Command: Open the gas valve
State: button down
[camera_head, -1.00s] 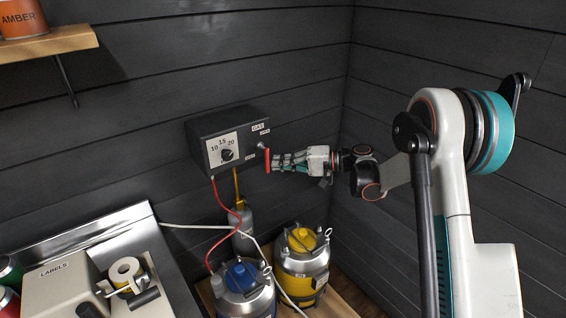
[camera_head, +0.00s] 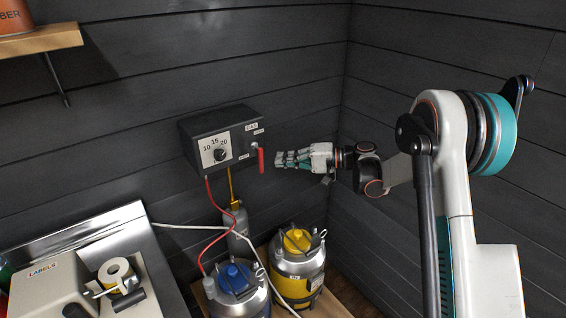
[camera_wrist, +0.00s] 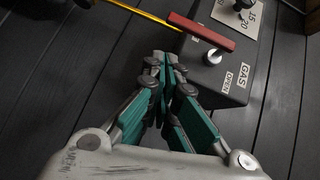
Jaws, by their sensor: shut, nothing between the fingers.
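The gas valve is a red lever (camera_head: 261,160) on the front of a dark grey box (camera_head: 190,130) on the wall. My gripper (camera_head: 278,158) is shut and empty, just right of the lever. In the head view a small gap shows between them. The closed fingertips (camera_wrist: 165,62) are clear of the lever in the wrist view.
A dial (camera_head: 220,155) marked 10, 15, 20 sits left of the lever. Red and yellow hoses run down from the box. A blue-topped keg (camera_head: 240,290) and a yellow-topped keg (camera_head: 300,268) stand below. A steel counter (camera_head: 100,235) with a label dispenser is at left.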

jog(key=f+p+v, duration=0.1)
jog(key=p+v, duration=0.1)
jog(key=v, duration=0.8)
jog(key=shift+w+d+f+p, duration=0.2)
jog(key=shift+d+f+p, duration=0.05)
jog(key=shift+f+p, duration=0.1)
jog(key=shift+r, duration=0.1)
